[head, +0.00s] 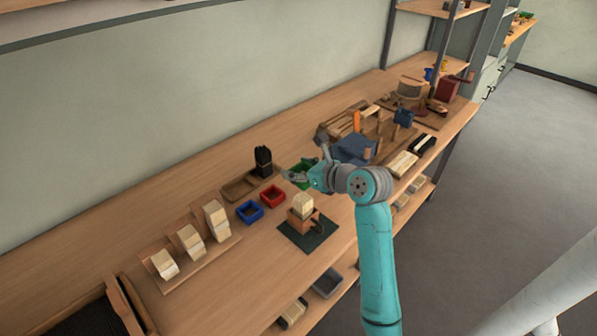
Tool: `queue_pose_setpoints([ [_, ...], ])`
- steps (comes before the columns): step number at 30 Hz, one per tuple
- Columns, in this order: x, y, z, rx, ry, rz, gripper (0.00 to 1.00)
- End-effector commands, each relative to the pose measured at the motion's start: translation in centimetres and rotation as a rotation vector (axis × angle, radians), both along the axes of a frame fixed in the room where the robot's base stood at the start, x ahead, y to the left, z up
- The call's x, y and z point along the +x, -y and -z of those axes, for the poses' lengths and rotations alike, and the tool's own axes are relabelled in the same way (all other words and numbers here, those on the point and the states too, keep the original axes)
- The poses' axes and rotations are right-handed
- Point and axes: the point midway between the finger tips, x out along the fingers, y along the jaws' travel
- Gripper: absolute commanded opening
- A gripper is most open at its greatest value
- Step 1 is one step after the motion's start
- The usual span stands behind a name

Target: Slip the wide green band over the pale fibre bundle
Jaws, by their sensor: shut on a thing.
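My gripper (298,176) is shut on the green band (301,169) and holds it above the bench, behind the wooden holder. The band is partly hidden by the fingers. The pale fibre bundle (303,203) stands upright in a small brown wooden holder (303,222). The holder sits on a dark green mat (319,239). The band is apart from the bundle, up and slightly left of it in the picture.
A red square band (272,196) and a blue one (250,212) lie left of the holder. A wooden tray (238,188) and a black bundle (263,160) are behind them. Pale bundles (190,241) stand on a rack at left. Blocks and tools crowd the right.

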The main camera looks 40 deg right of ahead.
Motion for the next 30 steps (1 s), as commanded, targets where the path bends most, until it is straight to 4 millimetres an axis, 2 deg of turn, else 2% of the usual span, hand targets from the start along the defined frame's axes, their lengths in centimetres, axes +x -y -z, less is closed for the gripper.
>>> queue_pose_setpoints([
  [16, 0.0, 0.0, 3.5, 0.002, -0.002, 0.0, 0.47],
  [30, 0.0, 0.0, 3.9, 0.0, 0.0, 0.0, 0.47],
])
